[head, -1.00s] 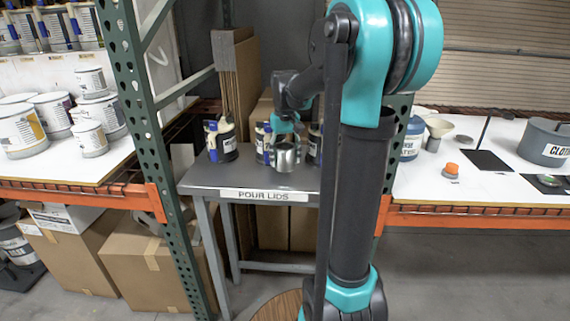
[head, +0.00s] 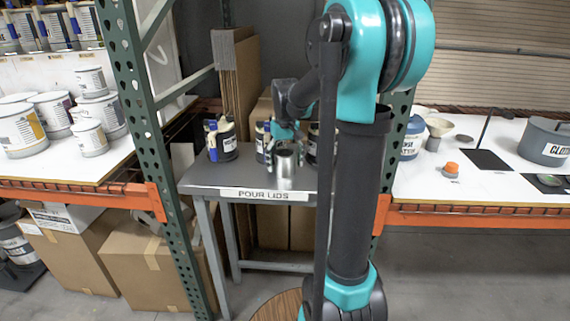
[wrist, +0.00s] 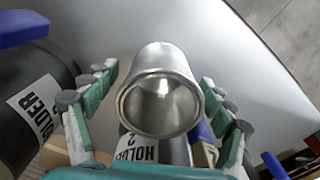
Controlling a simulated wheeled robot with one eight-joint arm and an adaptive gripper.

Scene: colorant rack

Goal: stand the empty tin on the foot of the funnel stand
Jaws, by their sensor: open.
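The empty tin (head: 286,174) is a shiny open metal cylinder at the front of the grey bench's top. In the wrist view the tin (wrist: 160,97) lies between the spread fingers of my gripper (wrist: 155,112), its round mouth towards the camera. Gaps show on both sides of it, so my gripper is open around it without gripping. In the head view my gripper (head: 287,150) is at the tin's upper part. The funnel stand (head: 484,132) is a thin dark rod, with a flat black foot (head: 488,162), on the white right-hand bench. The foot looks bare.
Labelled holders with brushes stand behind the tin, one to the left (head: 224,142). The wrist view shows a holder (wrist: 32,105) close beside my left finger.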

